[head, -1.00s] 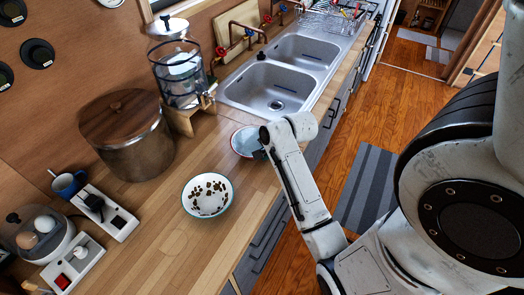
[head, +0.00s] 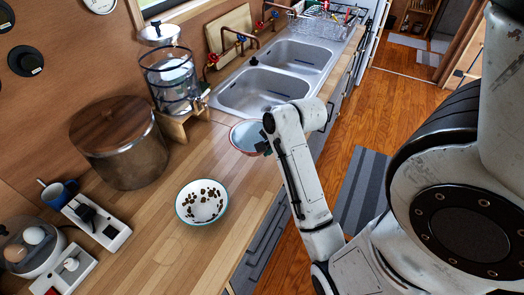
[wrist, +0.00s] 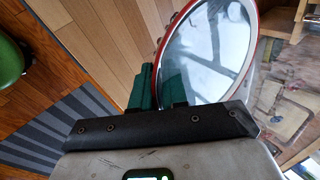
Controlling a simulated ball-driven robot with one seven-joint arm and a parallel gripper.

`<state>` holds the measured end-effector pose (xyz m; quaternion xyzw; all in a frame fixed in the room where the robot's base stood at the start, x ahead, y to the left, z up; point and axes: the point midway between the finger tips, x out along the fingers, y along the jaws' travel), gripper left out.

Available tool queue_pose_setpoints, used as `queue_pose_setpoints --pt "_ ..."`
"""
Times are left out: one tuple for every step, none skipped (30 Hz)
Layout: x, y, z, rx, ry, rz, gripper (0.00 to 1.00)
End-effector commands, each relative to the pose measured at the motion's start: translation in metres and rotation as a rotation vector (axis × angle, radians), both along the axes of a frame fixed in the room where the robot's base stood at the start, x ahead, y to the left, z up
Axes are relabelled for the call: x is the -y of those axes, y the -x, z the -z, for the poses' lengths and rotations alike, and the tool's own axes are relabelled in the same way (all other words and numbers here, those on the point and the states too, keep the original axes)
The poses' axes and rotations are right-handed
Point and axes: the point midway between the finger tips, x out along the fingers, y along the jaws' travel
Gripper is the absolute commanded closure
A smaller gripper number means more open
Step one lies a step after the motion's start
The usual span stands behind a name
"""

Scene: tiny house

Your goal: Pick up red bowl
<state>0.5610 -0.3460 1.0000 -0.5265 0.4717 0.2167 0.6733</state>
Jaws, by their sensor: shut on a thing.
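The red bowl (head: 244,137) has a red outside and rim and a pale, shiny inside. In the head view it is by the near sink corner, its right side partly hidden by my gripper (head: 264,147). In the wrist view the bowl (wrist: 212,45) shows a large tilted red rim. My gripper's dark green fingers (wrist: 159,82) are shut on the near edge of this rim. The bowl looks slightly raised off the counter, but the gap beneath it is hard to judge.
A white bowl with dark bits (head: 202,203) stands on the wooden counter (head: 160,225). A lidded pot (head: 120,145), a glass dispenser (head: 170,85) and a double sink (head: 260,93) stand farther back. A green round object (wrist: 10,60) is over the floor.

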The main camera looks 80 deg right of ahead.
Motion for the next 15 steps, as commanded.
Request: queue_pose_setpoints --pt "0.0 0.003 -0.006 0.005 0.006 0.002 1.0" --pt "0.0 0.005 -0.008 0.004 0.005 0.001 1.0" --pt "-0.001 0.007 -0.011 0.005 0.006 0.001 1.0" --pt "-0.002 0.009 -0.014 0.005 0.006 0.001 1.0" --pt "-0.002 0.011 -0.016 0.004 0.005 0.001 1.0" --pt "-0.002 0.013 -0.019 0.005 0.006 0.002 1.0" --pt "-0.003 0.015 -0.022 0.005 0.006 0.002 1.0" --pt "-0.003 0.018 -0.024 0.004 0.005 0.002 1.0" --pt "-0.004 0.02 -0.027 0.005 0.006 0.002 1.0" --pt "-0.004 0.022 -0.029 0.005 0.006 0.002 1.0" --pt "-0.005 0.024 -0.032 0.004 0.006 0.002 1.0" --pt "-0.006 0.027 -0.033 0.004 0.006 0.002 1.0" --pt "-0.006 0.03 -0.034 0.003 0.005 0.002 1.0" --pt "-0.007 0.033 -0.035 0.003 0.005 0.002 1.0" --pt "-0.008 0.037 -0.037 0.003 0.005 0.002 1.0"
